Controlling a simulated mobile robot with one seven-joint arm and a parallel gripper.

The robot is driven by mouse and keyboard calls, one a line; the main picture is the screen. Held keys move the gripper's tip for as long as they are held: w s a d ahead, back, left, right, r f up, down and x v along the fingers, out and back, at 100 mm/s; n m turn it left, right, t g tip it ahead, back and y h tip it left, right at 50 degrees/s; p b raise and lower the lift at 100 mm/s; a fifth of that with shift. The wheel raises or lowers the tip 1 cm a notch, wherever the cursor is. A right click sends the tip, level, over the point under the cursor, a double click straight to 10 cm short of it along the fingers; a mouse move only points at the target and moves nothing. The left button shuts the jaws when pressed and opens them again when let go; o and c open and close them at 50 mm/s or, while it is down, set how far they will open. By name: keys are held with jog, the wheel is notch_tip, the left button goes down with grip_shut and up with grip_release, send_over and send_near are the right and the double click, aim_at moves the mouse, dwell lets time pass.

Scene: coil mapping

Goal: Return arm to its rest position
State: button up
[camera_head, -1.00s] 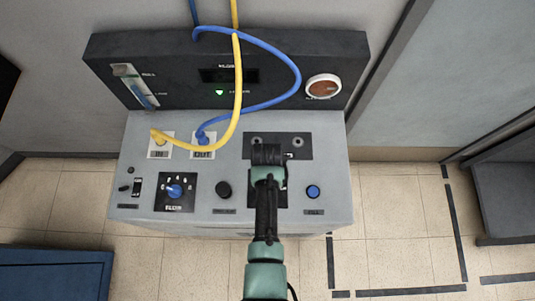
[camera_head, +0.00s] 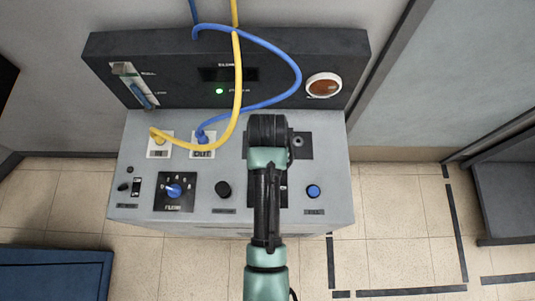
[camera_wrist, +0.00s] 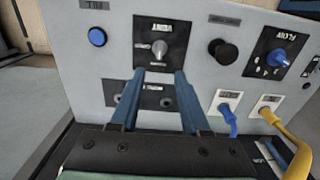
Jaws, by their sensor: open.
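My gripper (camera_wrist: 158,78) is open and empty in the wrist view, its two blue fingers apart over the console's sloped face. A grey knob (camera_wrist: 159,48) on a dark plate lies just beyond the fingertips, and I see no contact. A dark plate with two round sockets (camera_wrist: 166,102) shows between and beside the fingers. In the head view my arm (camera_head: 266,200) reaches up over the right half of the grey console (camera_head: 225,180). Its dark end (camera_head: 268,130) partly hides the socket plate and knob plate; the fingers are hidden there.
Yellow (camera_head: 238,90) and blue (camera_head: 295,75) hoses loop from the IN and OUT ports, left of my arm. The upright back panel (camera_head: 160,50) carries a green light (camera_head: 219,91) and a red-brown round button (camera_head: 323,86). Open floor (camera_head: 400,220) lies to the right.

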jog(key=shift+r, duration=0.7)
